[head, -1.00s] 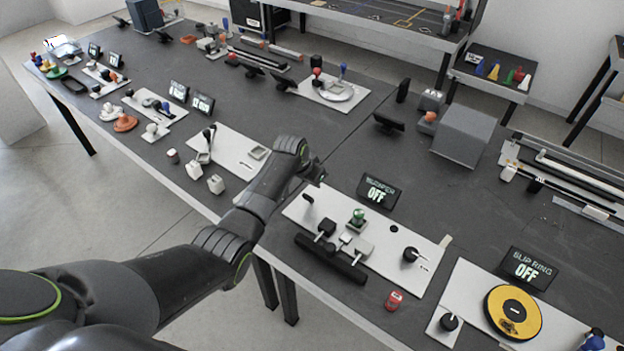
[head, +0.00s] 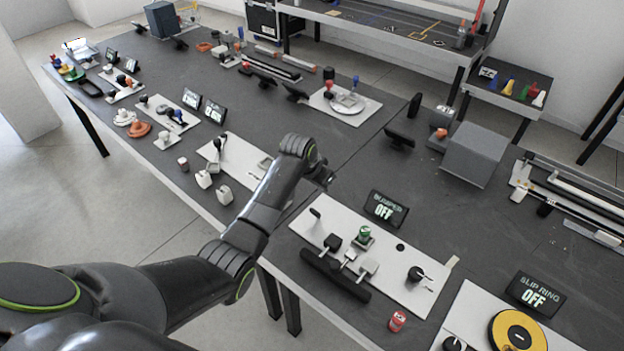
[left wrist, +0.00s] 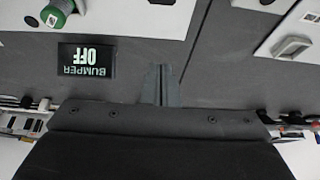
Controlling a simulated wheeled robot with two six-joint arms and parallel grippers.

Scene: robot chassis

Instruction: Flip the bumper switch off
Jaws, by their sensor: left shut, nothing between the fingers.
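The bumper board (head: 378,247) is a white panel at the front of the table in the head view. It carries a green button (head: 364,235), a black bar (head: 335,274) along the front, a black knob (head: 415,274) and a small black lever (head: 315,213) at the far left corner. Its display (head: 385,209) reads "BUMPER OFF"; it also shows upside down in the left wrist view (left wrist: 87,61). My left gripper (head: 328,178) is shut and empty above the table, behind and left of the board, apart from it. In the left wrist view the closed fingers (left wrist: 161,86) point over bare table.
A slip ring board (head: 470,312) with a display (head: 536,296) reading "SLIP RING OFF" stands at right. A red can (head: 397,321) stands at the front edge. Another white panel (head: 238,160) lies left of my arm. A grey box (head: 475,155) stands behind.

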